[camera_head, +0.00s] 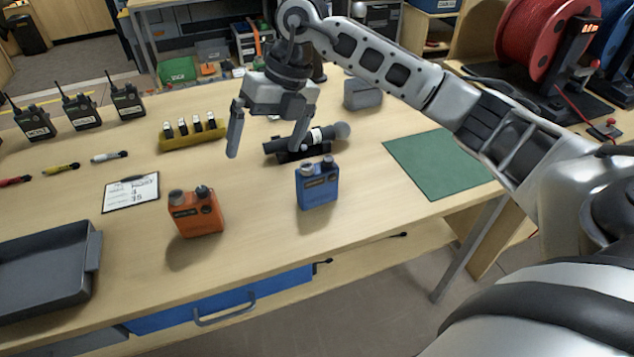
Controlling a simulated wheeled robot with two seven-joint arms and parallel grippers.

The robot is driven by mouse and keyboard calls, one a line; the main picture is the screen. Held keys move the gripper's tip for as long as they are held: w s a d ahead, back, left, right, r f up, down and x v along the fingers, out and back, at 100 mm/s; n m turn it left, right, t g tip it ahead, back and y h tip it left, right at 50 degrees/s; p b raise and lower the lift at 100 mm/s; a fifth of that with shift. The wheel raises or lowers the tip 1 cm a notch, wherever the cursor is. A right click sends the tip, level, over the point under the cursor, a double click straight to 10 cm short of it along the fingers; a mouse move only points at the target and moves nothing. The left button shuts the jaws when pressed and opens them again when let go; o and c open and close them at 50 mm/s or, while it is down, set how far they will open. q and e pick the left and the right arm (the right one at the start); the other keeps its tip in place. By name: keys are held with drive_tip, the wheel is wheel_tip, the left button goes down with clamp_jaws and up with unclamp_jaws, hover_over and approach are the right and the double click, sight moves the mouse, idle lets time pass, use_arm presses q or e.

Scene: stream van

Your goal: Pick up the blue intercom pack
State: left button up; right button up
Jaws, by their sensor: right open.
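The blue intercom pack (317,187) stands upright on the wooden table near its front edge, with two knobs on top. My right gripper (267,150) is open and empty above the table. It is behind and to the left of the blue pack in the picture, apart from it, with its fingers pointing down. An orange pack (196,215) of similar shape stands to the left of the blue one. My left gripper does not show.
A microphone (312,140) lies in a dark cradle behind the blue pack. A green mat (442,163) lies to the right. A grey tray (45,270), a clipboard (131,194), a yellow holder (193,137) and several radios are on the left.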

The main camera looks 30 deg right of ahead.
sight(315, 164)
drive_tip(key=d+r+m+h, duration=0.2)
drive_tip(key=d+r+h, duration=0.15)
drive_tip(key=d, duration=0.65)
drive_tip(key=shift+g+h, duration=0.3)
drive_tip(key=shift+h, duration=0.05)
wheel_tip(315, 164, down, 10)
drive_tip(key=shift+s+a+r+p, duration=0.1)
drive_tip(key=shift+a+r+p, duration=0.05)
drive_tip(key=shift+p, duration=0.35)
drive_tip(key=shift+a+f+p, duration=0.15)
drive_tip(key=shift+f+p, duration=0.2)
drive_tip(key=shift+f, duration=1.3)
drive_tip(key=shift+a+f+p, duration=0.15)
drive_tip(key=shift+f+p, duration=0.15)
drive_tip(key=shift+f, duration=1.35)
drive_tip(key=c, duration=1.2)
